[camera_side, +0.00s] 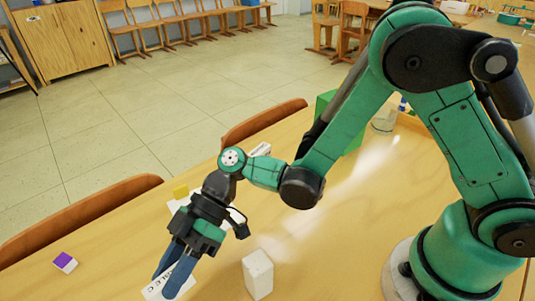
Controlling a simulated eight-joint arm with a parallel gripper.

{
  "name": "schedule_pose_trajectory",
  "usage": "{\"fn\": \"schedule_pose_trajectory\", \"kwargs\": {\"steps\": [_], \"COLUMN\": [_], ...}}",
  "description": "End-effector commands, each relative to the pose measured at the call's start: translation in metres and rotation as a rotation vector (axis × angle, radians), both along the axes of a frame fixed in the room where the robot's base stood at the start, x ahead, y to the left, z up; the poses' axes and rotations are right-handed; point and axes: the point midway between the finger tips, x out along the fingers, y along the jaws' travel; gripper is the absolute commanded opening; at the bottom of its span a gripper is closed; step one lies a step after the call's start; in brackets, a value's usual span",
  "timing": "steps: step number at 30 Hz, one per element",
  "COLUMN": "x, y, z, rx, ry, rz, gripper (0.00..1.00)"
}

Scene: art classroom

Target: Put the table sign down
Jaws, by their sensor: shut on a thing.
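The table sign (153,291) is a white piece with dark lettering at the bottom edge of the side view, partly cut off by the frame. My gripper (171,279) points down over the left part of the table, its two blue-grey fingers shut on the sign. The fingers hide part of the sign. I cannot tell whether its bottom touches the table.
A white block (258,274) stands on the wooden table (335,235) right of my gripper. A purple and white box (65,262) lies at left. White and yellow items (180,191) show behind my gripper. A green box (352,141) and a jar (384,119) stand farther back.

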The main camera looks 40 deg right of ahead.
Motion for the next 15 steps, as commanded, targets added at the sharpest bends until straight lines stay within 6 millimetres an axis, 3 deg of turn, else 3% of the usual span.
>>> {"fn": "schedule_pose_trajectory", "kwargs": {"steps": [15], "x": [0.0], "y": [0.0], "z": [-0.041], "rx": [0.0], "ry": [0.001], "rz": [0.0], "gripper": [0.0]}}
